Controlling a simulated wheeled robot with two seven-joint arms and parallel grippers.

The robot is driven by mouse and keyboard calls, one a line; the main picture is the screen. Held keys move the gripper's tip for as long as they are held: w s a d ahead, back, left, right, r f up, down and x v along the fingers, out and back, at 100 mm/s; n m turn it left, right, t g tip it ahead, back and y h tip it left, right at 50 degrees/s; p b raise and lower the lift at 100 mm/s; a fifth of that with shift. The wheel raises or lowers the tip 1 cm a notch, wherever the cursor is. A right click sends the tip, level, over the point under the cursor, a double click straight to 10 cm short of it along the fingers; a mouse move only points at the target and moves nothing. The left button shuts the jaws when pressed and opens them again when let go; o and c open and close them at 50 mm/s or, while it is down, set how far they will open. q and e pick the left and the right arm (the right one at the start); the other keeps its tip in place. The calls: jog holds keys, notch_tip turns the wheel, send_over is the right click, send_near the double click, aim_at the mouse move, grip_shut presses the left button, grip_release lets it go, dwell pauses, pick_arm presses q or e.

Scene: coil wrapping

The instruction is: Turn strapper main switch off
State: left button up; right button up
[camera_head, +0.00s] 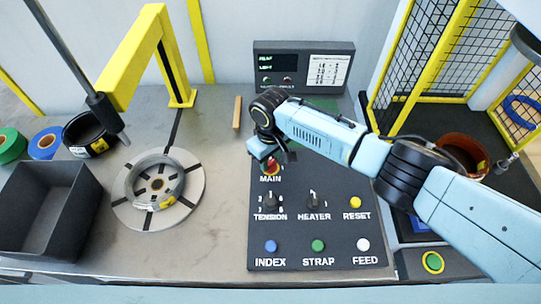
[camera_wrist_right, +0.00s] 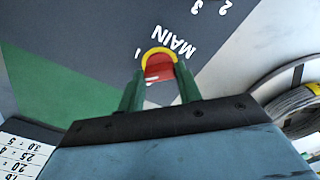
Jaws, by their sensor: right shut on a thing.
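The strapper main switch (camera_head: 270,168) is a red knob on the dark control panel (camera_head: 336,240), just above the white word MAIN. My right gripper (camera_head: 272,156) comes down over it from above and partly hides it. In the right wrist view the red knob with its yellow rim (camera_wrist_right: 158,62) sits between the two fingers of my right gripper (camera_wrist_right: 159,85). The fingers are shut on the knob. A white mark shows on the knob, but I cannot tell for sure which position it points to. My left gripper is not in view.
Below the switch are the TENSION knob (camera_head: 269,200), the HEATER knob (camera_head: 312,199) and several buttons. A display box (camera_head: 303,68) stands behind. To the left are a coil on a round turntable (camera_head: 190,205), a yellow post (camera_head: 177,60) and a dark bin (camera_head: 45,215).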

aim_at(270, 163)
jog(key=n, duration=0.4)
jog(key=shift+n, duration=0.3)
jog(key=n, duration=0.4)
jog(key=shift+n+p, duration=0.3)
jog(key=shift+p, duration=0.1)
jog(key=o, duration=1)
notch_tip(270, 163, up, 14)
jog(key=shift+f+p, duration=0.25)
jog(key=shift+p, duration=0.05)
